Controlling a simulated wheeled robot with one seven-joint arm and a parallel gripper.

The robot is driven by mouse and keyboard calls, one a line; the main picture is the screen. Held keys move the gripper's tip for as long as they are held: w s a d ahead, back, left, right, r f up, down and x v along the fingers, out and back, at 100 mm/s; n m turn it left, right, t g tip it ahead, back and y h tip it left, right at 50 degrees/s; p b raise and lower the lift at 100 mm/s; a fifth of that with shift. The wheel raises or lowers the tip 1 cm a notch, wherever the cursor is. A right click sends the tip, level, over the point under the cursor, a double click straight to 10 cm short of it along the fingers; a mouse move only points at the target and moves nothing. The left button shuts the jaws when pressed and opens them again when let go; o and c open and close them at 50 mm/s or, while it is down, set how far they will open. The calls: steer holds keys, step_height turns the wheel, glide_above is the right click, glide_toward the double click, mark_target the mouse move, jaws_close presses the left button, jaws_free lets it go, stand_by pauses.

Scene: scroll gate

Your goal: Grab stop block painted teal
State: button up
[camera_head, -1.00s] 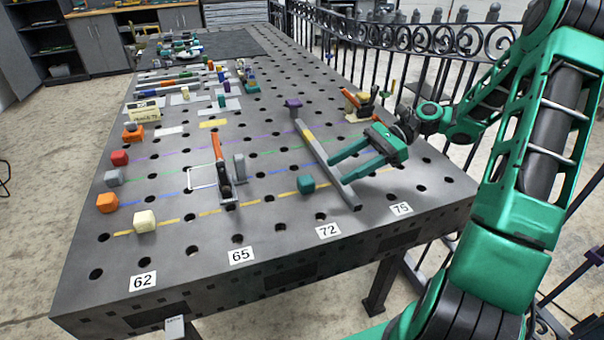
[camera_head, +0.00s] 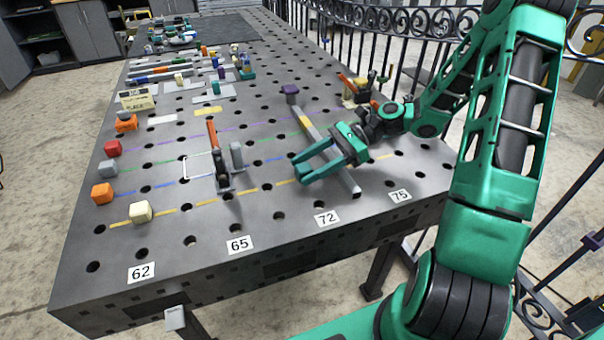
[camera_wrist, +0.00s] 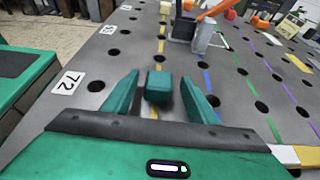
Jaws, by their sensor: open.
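The teal stop block (camera_wrist: 158,87) shows in the wrist view, on the table over the yellow line, between the two teal fingers. A gap shows on each side of it, so the fingers seem apart from it.
A grey bar (camera_head: 323,145) lies under my gripper, with a purple block (camera_head: 291,90) at its far end. An upright clamp with an orange handle (camera_head: 213,135) stands to the left. Red (camera_head: 112,148), orange (camera_head: 102,193) and cream (camera_head: 141,211) blocks line the left side.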

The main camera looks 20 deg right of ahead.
steer(key=shift+a+f, duration=0.3)
steer(key=shift+a, duration=0.35)
steer(key=c, duration=1.3)
steer(key=shift+r, duration=0.1)
steer(key=shift+c, duration=0.2)
